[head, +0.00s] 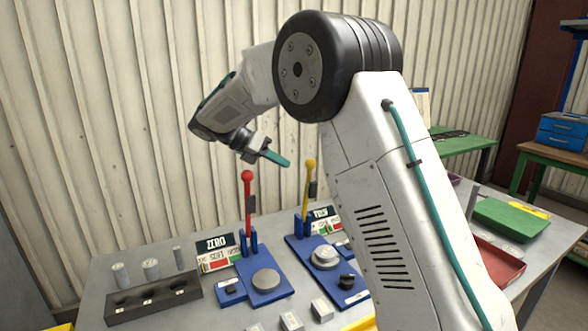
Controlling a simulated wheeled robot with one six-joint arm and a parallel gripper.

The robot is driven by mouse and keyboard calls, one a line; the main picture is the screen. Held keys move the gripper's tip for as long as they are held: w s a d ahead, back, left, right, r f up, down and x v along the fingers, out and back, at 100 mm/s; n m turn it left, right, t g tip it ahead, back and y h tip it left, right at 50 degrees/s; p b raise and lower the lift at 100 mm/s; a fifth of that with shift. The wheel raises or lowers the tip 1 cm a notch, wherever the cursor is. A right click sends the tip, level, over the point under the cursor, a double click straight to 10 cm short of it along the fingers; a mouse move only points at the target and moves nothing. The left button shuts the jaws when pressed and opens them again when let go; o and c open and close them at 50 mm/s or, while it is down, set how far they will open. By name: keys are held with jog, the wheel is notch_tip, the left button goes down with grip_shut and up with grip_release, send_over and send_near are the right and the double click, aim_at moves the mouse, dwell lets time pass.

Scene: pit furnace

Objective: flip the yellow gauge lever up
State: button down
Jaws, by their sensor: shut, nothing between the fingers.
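The yellow gauge lever (308,190) rises from a blue base plate (321,277) and ends in a round yellow knob (310,163). It stands nearly upright, tilted slightly to the right in the picture. A small dark tag sits on its shaft. My gripper (279,158) has teal fingers that are shut and empty. It is in the air to the left of the yellow knob, at about the knob's height in the picture, with a visible gap. How far apart they are in depth I cannot tell.
A red-knobbed lever (249,205) stands on a second blue plate (265,298) to the left. A dark block (152,301) and several metal cylinders are at the bench's left. A green tray (510,219) and red tray (497,262) lie right. My arm hides the bench's middle.

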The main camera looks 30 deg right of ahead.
jog(key=shift+w+a+r, duration=0.4)
jog(key=shift+w+a, duration=0.05)
jog(key=shift+a, duration=0.3)
jog(key=shift+w+a+r, duration=0.35)
jog(key=shift+w+a, duration=0.1)
jog(key=shift+a, duration=0.25)
jog(key=shift+s, duration=0.1)
